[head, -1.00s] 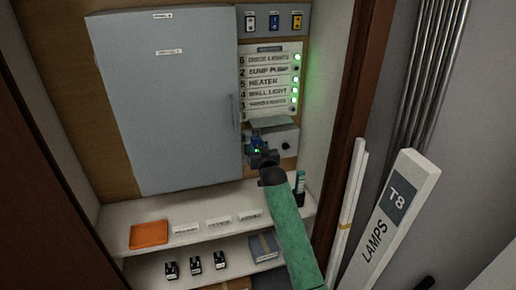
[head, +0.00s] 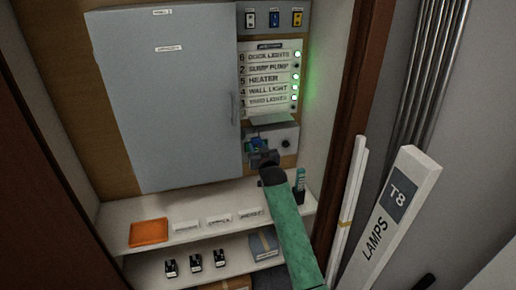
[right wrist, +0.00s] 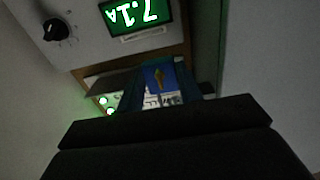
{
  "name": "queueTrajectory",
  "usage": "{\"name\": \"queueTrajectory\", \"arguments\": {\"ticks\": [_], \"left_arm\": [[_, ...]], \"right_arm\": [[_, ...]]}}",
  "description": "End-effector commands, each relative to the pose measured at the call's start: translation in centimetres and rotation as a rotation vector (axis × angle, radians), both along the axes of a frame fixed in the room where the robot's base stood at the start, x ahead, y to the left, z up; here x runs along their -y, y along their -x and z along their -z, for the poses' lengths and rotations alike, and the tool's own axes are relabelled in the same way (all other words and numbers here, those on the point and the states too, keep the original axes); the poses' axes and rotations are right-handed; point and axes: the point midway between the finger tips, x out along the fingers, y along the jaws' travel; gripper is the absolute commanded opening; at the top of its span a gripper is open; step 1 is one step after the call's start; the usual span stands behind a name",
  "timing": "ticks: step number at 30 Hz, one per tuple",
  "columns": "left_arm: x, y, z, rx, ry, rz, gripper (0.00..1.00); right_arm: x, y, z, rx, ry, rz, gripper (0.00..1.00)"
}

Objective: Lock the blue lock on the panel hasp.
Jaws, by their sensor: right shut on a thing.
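My right gripper (head: 258,154) is in front of the lower right edge of the grey panel door (head: 165,95), below the row of breaker labels. It is shut on the blue lock (head: 252,143), which shows as a small blue patch at the fingertips. In the right wrist view the blue lock (right wrist: 158,77) sits between the fingers, with a brass-coloured mark on its face. The panel hasp cannot be made out behind the gripper and lock, so I cannot tell whether the lock touches it. My left gripper is not in view.
A grey box with a black knob (head: 285,143) is close right of the gripper; its display (right wrist: 137,14) reads 7.1A. The shelf below holds an orange tray (head: 149,232) and white labels. A T8 lamps box (head: 389,210) stands at right.

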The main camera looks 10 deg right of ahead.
Motion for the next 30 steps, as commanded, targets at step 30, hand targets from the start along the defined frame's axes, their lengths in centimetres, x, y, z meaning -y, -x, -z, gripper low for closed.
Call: {"name": "queueTrajectory", "arguments": {"ticks": [30], "left_arm": [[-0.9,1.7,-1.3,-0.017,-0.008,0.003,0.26]], "right_arm": [[0.1,3.4,-0.1,-0.001,0.0,0.0,0.61]]}}
